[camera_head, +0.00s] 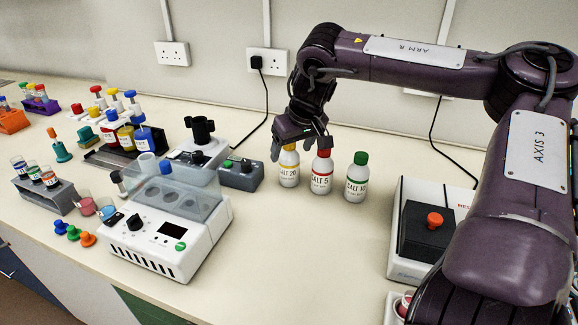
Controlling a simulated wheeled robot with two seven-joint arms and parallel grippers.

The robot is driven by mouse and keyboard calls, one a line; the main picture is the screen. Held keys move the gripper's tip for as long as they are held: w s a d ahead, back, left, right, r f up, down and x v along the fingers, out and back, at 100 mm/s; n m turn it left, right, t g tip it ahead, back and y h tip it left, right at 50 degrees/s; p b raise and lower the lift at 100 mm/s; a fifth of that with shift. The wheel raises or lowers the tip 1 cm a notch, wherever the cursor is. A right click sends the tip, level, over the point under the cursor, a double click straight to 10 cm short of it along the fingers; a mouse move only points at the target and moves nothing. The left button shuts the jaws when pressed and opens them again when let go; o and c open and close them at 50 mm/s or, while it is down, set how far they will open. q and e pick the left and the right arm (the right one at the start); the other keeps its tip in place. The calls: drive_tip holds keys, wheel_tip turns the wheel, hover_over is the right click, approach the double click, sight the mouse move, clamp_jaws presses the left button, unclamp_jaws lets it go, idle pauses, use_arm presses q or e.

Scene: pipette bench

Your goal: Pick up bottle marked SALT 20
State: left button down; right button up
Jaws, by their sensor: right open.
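The bottle marked SALT 20 (289,172) stands upright on the bench, leftmost of three bottles. It has a white body with a yellowish label band, and its top is partly hidden by my right gripper. My right gripper (298,150) is open and points down over the top of this bottle. One finger is to the left of the bottle's cap and the other is near the red cap of the SALT 5 bottle (321,176). I cannot tell whether the fingers touch either bottle. My left gripper is not in view.
The green-capped SALT 10 bottle (357,180) stands to the right of SALT 5. A grey control box (241,175) and a white machine (168,235) are to the left. A white device with a red knob (434,220) is at right. The front middle bench is clear.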

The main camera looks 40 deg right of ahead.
drive_tip(key=shift+p+x, duration=0.35)
drive_tip(key=shift+x, duration=2.05)
drive_tip(key=c, duration=1.1)
drive_tip(key=shift+c, duration=0.3)
drive_tip(key=shift+r, duration=0.15)
